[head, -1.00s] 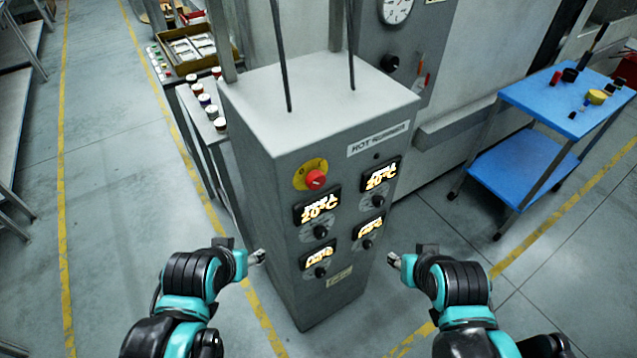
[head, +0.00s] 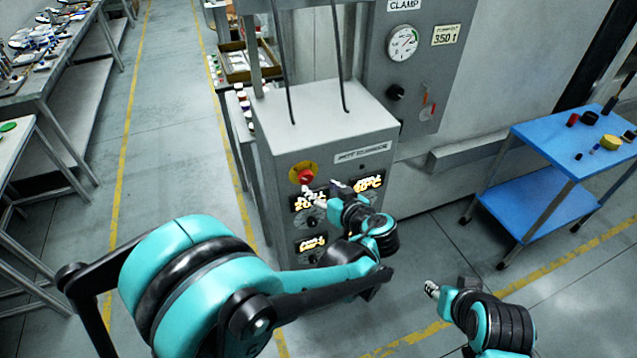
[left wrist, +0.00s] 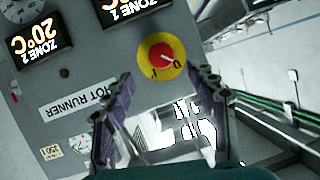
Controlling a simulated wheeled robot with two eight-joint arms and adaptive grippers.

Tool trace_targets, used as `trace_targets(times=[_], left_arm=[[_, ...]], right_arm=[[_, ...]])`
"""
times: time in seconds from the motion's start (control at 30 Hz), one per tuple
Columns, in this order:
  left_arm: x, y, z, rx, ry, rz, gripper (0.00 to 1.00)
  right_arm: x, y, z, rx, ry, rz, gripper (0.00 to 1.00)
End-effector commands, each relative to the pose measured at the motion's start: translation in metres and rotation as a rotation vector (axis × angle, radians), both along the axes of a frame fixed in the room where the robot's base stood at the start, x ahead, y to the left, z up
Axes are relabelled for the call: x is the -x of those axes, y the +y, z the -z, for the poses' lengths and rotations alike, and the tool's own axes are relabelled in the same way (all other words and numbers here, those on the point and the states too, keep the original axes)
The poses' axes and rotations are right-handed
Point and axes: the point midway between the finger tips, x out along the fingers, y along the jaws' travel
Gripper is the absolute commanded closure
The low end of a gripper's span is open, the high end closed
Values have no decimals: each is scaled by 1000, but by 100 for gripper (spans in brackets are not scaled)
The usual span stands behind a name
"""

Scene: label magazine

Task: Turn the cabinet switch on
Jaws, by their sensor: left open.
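The cabinet (head: 318,112) is a grey box labelled HOT RUNNER. Its switch is a red knob (head: 306,176) on a round yellow plate, at the upper left of the front panel. In the left wrist view the knob (left wrist: 161,57) has a white line that appears to point toward the 0 mark; a 1 mark sits beside it. My left gripper (head: 322,192) is open in front of the panel, just below and right of the knob. In the wrist view its fingers are spread and empty, with the knob ahead between them. My right gripper (head: 434,290) is low at right, away from the cabinet; its jaws are unclear.
Lit temperature displays (head: 368,182) and small black knobs are close to the left gripper, partly hidden by it. A blue cart (head: 545,145) with small items stands at right. A workbench (head: 75,75) is at far left. The floor between is clear.

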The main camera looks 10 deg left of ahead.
Motion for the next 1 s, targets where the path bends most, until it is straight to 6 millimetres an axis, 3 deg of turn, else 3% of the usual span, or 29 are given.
trace_targets(times=[0.5,0.83,0.87,1.0], left_arm=[[-49,44,27,1,-1,-3,42],[-53,47,29,0,0,-1,42],[-53,47,29,0,0,-1,45],[-53,47,29,0,0,-1,82]], right_arm=[[0,0,8,0,0,0,60],[0,0,8,0,0,0,60],[0,0,8,0,0,0,60],[0,0,8,0,0,0,60]])
